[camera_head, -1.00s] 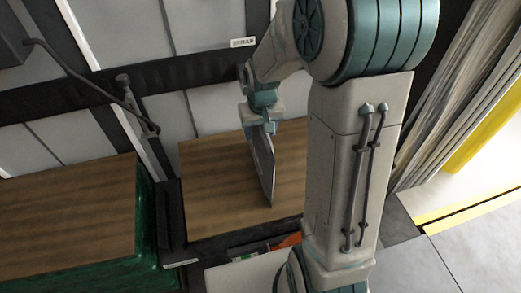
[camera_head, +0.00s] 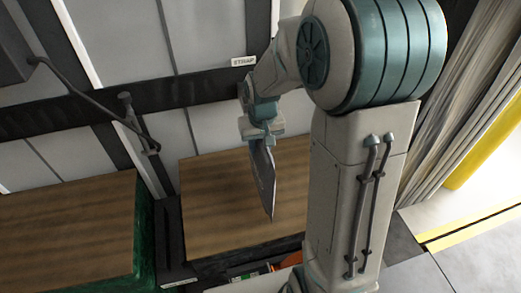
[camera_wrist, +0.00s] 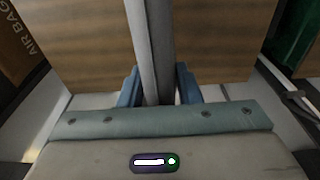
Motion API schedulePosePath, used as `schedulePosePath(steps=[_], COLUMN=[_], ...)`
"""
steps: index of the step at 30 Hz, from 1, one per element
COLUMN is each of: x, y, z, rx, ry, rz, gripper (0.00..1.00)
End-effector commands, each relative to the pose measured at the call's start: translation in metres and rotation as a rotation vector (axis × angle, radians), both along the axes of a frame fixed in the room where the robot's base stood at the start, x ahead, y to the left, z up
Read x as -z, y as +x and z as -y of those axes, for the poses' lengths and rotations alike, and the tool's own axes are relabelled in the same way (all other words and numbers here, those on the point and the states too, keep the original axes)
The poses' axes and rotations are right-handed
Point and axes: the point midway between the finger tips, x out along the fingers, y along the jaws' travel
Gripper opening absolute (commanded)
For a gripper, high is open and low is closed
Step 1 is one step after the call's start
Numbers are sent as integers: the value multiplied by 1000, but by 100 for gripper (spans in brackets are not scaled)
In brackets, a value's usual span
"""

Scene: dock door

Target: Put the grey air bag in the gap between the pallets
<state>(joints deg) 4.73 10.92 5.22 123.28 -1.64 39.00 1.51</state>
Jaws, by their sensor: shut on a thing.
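My gripper (camera_head: 258,140) is shut on the top of the grey air bag (camera_head: 263,182), a thin flat panel that hangs down in front of or over the right pallet load. In the wrist view the blue fingers of my gripper (camera_wrist: 158,92) pinch the bag (camera_wrist: 153,45) edge-on. The left pallet load (camera_head: 65,230) has a brown top and green sides. The right pallet load (camera_head: 225,210) has a brown top. The dark gap (camera_head: 169,235) between them lies left of the bag. Its depth is hard to see.
A white-grey panelled wall with a dark band (camera_head: 100,107) and a STRAP label (camera_head: 243,61) stands behind. A bent dark rod (camera_head: 85,83) reaches out over the left load. Pale curtain strips (camera_head: 455,120) and a yellow floor line (camera_head: 470,228) are at right.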

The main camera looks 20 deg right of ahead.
Motion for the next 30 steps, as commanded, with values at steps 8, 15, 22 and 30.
schedulePosePath(steps=[8,15,22,30], x=[-38,-67,-87,-93], y=[-16,-48,-69,-76], z=[20,57,82,89], rx=[6,5,2,1], ry=[0,0,-1,0], rz=[6,7,3,1], gripper=[0,0,0,0])
